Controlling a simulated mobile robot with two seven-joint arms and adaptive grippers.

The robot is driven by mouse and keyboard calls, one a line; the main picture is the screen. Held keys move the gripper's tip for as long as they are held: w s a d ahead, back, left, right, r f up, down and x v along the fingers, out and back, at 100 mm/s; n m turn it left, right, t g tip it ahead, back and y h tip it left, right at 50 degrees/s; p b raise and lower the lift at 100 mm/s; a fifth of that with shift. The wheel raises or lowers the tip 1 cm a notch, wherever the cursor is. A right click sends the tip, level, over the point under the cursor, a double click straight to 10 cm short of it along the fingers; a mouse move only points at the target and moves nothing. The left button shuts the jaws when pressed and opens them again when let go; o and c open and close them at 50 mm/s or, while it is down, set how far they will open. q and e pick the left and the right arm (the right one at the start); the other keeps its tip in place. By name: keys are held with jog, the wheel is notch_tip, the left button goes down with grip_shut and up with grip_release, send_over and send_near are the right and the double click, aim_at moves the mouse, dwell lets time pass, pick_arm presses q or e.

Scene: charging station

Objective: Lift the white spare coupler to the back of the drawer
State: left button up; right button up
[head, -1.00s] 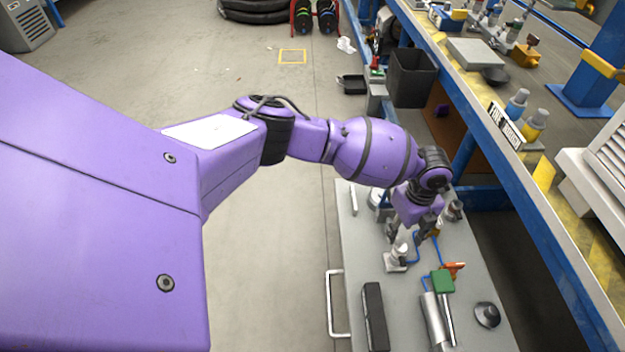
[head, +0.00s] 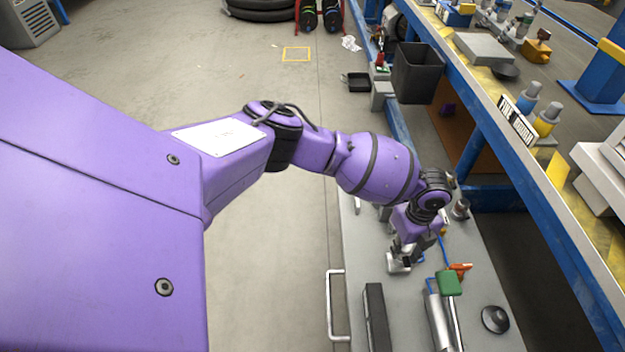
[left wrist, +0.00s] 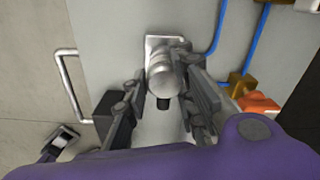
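The white spare coupler (head: 398,263) stands on the grey surface of the open drawer (head: 405,310), with a blue cable near it. My left gripper (head: 408,248) is right over it and hides its upper part in the head view. In the left wrist view, the coupler (left wrist: 162,77) shows as a pale round body on a flat base, with a dark tip toward me. The fingers of my left gripper (left wrist: 165,100) are apart, one on each side of it. The right finger looks very close to it; I cannot tell whether it touches. My right gripper is not in view.
A green block (head: 448,284), an orange-handled item (head: 460,269), silver cylinders (head: 438,318), a black bar (head: 376,318) and a black knob (head: 495,319) lie in the drawer. The drawer handle (head: 331,306) is at its left. The blue-framed bench (head: 560,250) runs along the right.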

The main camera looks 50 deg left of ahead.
pick_arm(q)
grip_shut()
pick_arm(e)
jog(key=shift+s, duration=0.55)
